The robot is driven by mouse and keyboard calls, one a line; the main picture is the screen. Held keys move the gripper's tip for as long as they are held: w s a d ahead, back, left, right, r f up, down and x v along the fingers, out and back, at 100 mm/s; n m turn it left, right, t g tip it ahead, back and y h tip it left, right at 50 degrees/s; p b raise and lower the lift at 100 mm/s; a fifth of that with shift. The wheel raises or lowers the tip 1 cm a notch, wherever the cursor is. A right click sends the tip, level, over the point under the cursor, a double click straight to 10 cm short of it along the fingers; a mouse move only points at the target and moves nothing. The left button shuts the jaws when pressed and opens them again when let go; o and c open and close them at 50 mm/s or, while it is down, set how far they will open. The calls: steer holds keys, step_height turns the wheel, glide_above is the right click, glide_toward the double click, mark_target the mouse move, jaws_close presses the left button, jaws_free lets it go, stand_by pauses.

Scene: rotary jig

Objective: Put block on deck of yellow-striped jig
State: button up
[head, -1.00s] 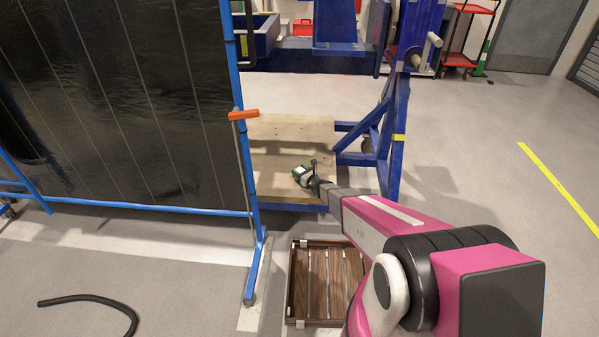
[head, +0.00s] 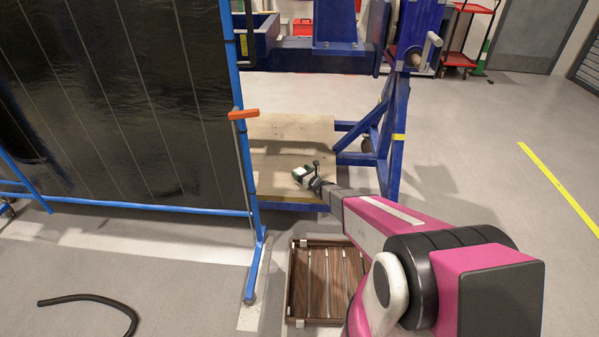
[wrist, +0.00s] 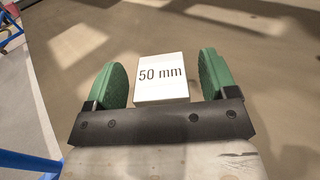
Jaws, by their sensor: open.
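The yellow-striped jig (head: 392,105) is a dark blue frame with a yellow band on its right leg. Its pale plywood deck (head: 292,135) lies low between the legs. My gripper (head: 306,176) is over the deck's near part. In the wrist view, the white block (wrist: 162,78) marked "50 mm" is between the green fingers of my gripper (wrist: 163,80), with a narrow gap on each side. The brown deck surface (wrist: 255,70) lies behind it. The block's underside is hidden, so I cannot tell its exact contact with the deck.
A dark screen (head: 120,100) on a blue frame with an orange handle (head: 243,114) stands close to the left of the deck. A brown slatted crate (head: 300,285) is on the floor in front. A black hose (head: 95,298) lies at lower left. The floor at right is clear.

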steer(key=v, duration=1)
steer(key=shift+s+r, duration=0.1)
steer(key=shift+s, duration=0.05)
steer(key=s+r+n+g, duration=1)
steer(key=s+r+n, duration=0.2)
steer(key=n, duration=0.3)
steer(key=s+d+r+n+g+h, duration=0.1)
steer(key=s+d+r+n+h, duration=0.4)
steer(key=d, duration=0.3)
steer(key=s+d+r+n+g+h, duration=0.2)
steer(key=s+d+r+n+h, duration=0.4)
steer(key=s+d+n+h, duration=0.1)
steer(key=shift+s+d, duration=0.5)
steer(key=shift+s, duration=0.25)
